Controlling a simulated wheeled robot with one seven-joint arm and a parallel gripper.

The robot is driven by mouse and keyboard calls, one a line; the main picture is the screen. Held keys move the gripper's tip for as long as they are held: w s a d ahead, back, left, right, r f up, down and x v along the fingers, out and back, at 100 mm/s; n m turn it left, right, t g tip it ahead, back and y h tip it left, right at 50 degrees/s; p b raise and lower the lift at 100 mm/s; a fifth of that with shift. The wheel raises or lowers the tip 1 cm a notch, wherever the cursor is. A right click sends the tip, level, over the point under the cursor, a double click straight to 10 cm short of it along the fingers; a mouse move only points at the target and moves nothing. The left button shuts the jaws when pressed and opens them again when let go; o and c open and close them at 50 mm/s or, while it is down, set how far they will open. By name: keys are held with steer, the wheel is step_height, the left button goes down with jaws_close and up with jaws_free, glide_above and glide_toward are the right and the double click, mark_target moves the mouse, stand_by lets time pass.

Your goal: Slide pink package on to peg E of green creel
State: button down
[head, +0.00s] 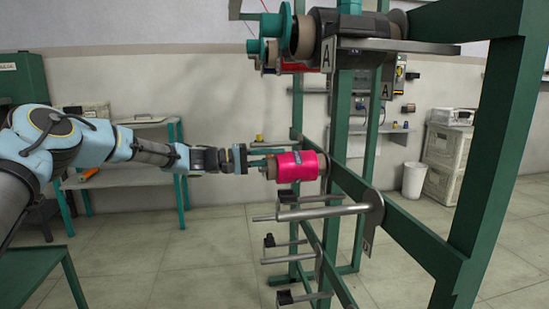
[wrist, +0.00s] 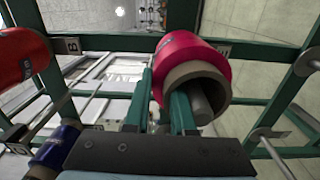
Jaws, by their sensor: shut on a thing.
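The pink package (head: 297,167) lies sideways at the green creel (head: 335,120) in the head view. My gripper (head: 262,164) is at its left end, shut on it. In the wrist view the pink package (wrist: 187,48) shows its open cardboard core, with a grey peg end (wrist: 202,100) inside the bore. The package appears to be around this peg. One green finger of my gripper (wrist: 163,100) is outside the package, the other reaches into the core. How far along the peg the package sits is hidden.
A bare peg (head: 310,212) with a plate sticks out just below and nearer. Smaller rods are lower down. Packages and a shelf marked A (head: 395,46) are above. The wrist view shows a red package (wrist: 20,55) and a blue one (wrist: 55,148) at left.

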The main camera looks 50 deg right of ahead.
steer(key=shift+s+f, duration=0.15)
steer(key=shift+f, duration=0.45)
steer(key=shift+s+f, duration=0.15)
steer(key=shift+f, duration=0.45)
steer(key=c, duration=1)
jaws_free()
steer(key=shift+o, duration=1.4)
steer(key=shift+w+a, duration=0.2)
steer(key=shift+o, duration=0.2)
steer(key=r+b+v, duration=0.1)
steer(key=v, duration=0.9)
steer(key=shift+w+r, duration=0.2)
steer(key=shift+w, duration=0.05)
steer(key=shift+w+a+r, duration=0.15)
steer(key=shift+r, duration=0.25)
steer(key=shift+a, duration=0.1)
